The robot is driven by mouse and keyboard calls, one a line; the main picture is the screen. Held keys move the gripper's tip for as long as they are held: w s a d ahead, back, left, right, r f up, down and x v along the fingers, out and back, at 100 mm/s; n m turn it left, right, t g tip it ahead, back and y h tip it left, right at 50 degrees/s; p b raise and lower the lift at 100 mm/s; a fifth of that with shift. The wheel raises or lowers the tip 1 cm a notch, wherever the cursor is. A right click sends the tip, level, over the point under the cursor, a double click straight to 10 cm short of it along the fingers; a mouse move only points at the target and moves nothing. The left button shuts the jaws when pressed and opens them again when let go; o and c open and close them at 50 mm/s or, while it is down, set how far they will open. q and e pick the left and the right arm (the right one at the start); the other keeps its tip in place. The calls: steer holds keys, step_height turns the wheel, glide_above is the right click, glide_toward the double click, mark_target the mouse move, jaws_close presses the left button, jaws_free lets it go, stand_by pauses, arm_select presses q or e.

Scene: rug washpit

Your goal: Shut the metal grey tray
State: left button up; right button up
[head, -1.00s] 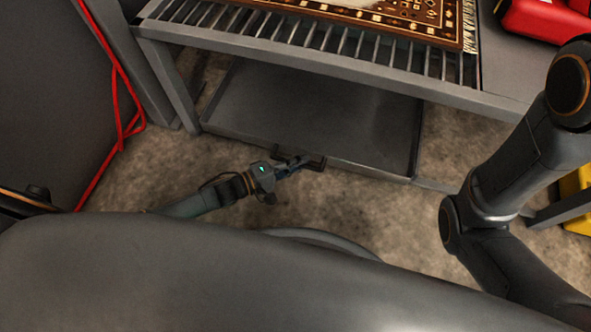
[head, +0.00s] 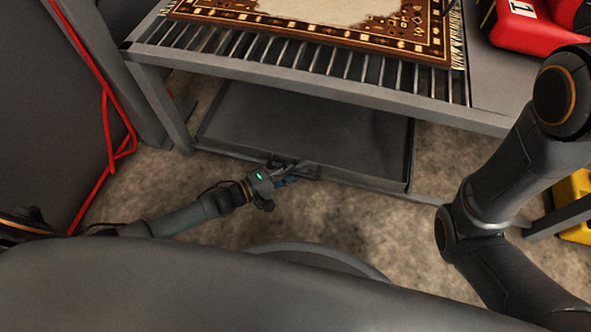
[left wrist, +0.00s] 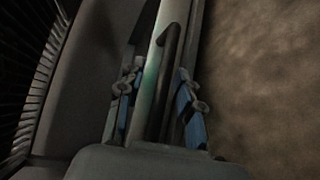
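The metal grey tray (head: 290,126) is a shallow, flat pan under the slatted table. It stands partly out, with its floor visible in front of the table edge. A dark bar handle (head: 312,172) sits on its front side. My left gripper (head: 296,176) is at this handle. In the left wrist view, its two blue-padded fingers (left wrist: 160,110) stand apart, one on each side of the tray's front rim and dark handle (left wrist: 170,85); contact is unclear. My right arm (head: 505,170) shows at the right, but its gripper is out of view.
The grey slatted table (head: 300,88) carries a patterned rug (head: 320,33) and a red object (head: 520,25). A red cable (head: 107,125) hangs at the left. A yellow object (head: 575,190) stands at the right. The floor (head: 340,215) before the tray is bare.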

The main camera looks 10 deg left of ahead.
arm_select(q)
steer(key=v, duration=1.2)
